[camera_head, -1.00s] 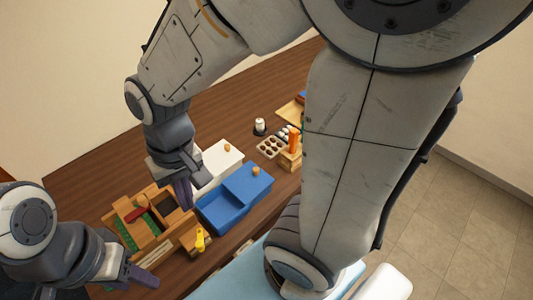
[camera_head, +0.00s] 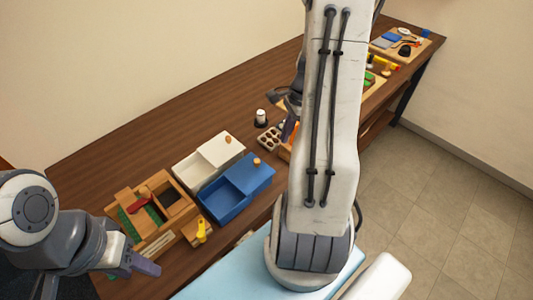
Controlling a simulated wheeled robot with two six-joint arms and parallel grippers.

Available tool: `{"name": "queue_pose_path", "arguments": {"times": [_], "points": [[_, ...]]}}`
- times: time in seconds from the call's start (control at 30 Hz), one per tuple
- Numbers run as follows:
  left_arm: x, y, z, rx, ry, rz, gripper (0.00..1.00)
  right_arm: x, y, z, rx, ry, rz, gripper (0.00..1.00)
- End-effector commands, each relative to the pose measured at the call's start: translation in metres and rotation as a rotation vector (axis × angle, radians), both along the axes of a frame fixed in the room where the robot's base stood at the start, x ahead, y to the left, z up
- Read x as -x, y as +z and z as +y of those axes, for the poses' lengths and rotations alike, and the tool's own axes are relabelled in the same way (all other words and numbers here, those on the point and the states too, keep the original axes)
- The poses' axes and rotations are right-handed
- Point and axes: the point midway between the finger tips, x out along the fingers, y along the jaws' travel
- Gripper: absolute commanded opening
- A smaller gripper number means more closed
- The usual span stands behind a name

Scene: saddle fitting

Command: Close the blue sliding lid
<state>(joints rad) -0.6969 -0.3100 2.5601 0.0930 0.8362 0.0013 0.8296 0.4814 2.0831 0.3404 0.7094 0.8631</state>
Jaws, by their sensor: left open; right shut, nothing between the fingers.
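The blue box (camera_head: 218,208) stands on the table, with its open compartment showing at the left. Its blue sliding lid (camera_head: 250,176) sits toward the right end, with a round orange knob (camera_head: 257,161) on it. My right gripper (camera_head: 288,131) is shut and empty, beyond the blue box near the egg tray, partly hidden behind my arm. It is apart from the lid. My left gripper (camera_head: 146,266) is open and empty at the lower left, near the front edge of the table, away from the blue box.
A white box (camera_head: 190,173) with a similar lid stands just behind the blue box. A wooden box (camera_head: 150,240) with a red item and a yellow piece (camera_head: 202,232) are to the left. An egg tray (camera_head: 269,138) and a small white-and-black item (camera_head: 261,117) lie beyond. The back-left table is clear.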

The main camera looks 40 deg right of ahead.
Motion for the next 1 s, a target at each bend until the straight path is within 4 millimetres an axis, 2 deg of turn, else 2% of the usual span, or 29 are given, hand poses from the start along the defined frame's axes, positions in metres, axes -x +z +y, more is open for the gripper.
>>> {"name": "queue_pose_path", "arguments": {"times": [0.33,0.5,0.6,1.0], "points": [[0.000,0.007,0.000,0.000,0.000,0.000,0.50,-0.006,-0.073,0.019,-0.004,0.003,0.005,0.00],[0.000,0.017,0.000,0.000,0.001,0.000,0.50,-0.016,-0.070,0.042,-0.001,0.007,0.002,0.00],[0.000,0.019,0.000,0.000,0.001,0.000,0.50,-0.020,-0.072,0.050,-0.001,0.006,0.002,0.00],[0.000,0.019,0.000,0.000,0.001,0.000,0.50,-0.022,-0.073,0.054,0.000,0.003,0.002,0.00]]}}
